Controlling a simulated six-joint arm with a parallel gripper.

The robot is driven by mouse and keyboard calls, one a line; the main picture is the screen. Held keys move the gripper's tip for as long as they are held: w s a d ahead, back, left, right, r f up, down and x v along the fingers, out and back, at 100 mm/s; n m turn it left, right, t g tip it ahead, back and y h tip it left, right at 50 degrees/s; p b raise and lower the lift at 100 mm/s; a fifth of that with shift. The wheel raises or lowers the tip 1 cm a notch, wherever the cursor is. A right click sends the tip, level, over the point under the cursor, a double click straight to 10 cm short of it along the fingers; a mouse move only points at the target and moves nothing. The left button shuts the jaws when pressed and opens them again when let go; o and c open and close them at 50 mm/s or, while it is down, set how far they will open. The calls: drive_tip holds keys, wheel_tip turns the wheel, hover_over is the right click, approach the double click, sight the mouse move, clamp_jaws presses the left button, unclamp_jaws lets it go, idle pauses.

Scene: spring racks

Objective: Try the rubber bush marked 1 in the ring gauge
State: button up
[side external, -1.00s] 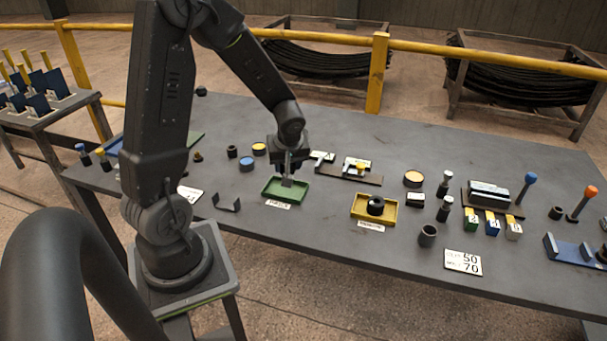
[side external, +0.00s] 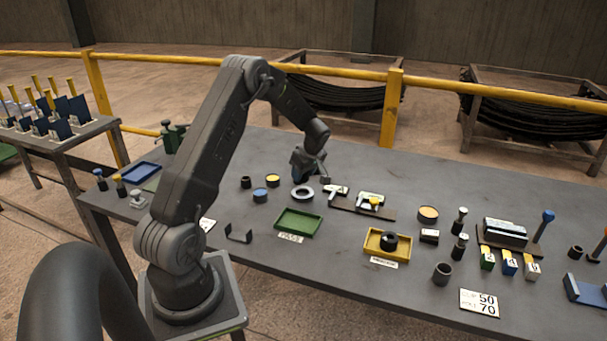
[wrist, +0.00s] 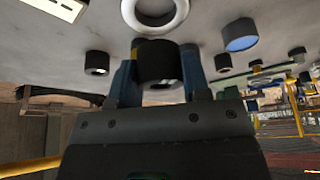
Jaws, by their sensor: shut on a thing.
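My gripper (wrist: 158,52) is shut on a dark rubber bush (wrist: 160,66), which sits between the two fingers in the wrist view. No number shows on the bush from here. In the side view my gripper (side external: 306,176) is tilted, above the table behind the ring gauge. The ring gauge, a pale grey ring (side external: 302,194), lies on the table behind the green tray. In the wrist view the ring (wrist: 177,20) is just past the fingertips, cut by the top edge. The held bush is apart from its hole.
An empty green tray (side external: 281,222) and a yellow tray (side external: 370,246) holding a black ring (side external: 389,240) stand in front. Blue-topped (side external: 260,197) and yellow-topped (side external: 273,179) cylinders and a dark bush (side external: 246,182) stand left of the ring. White gauges (side external: 371,198) lie right.

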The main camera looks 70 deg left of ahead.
sight(305, 182)
drive_tip(key=shift+f, duration=2.2)
drive_tip(key=shift+f, duration=0.35)
drive_tip(key=o, duration=1)
drive_tip(key=shift+d, duration=0.1)
drive_tip(key=v, duration=1.4)
drive_tip(key=shift+f, duration=0.1)
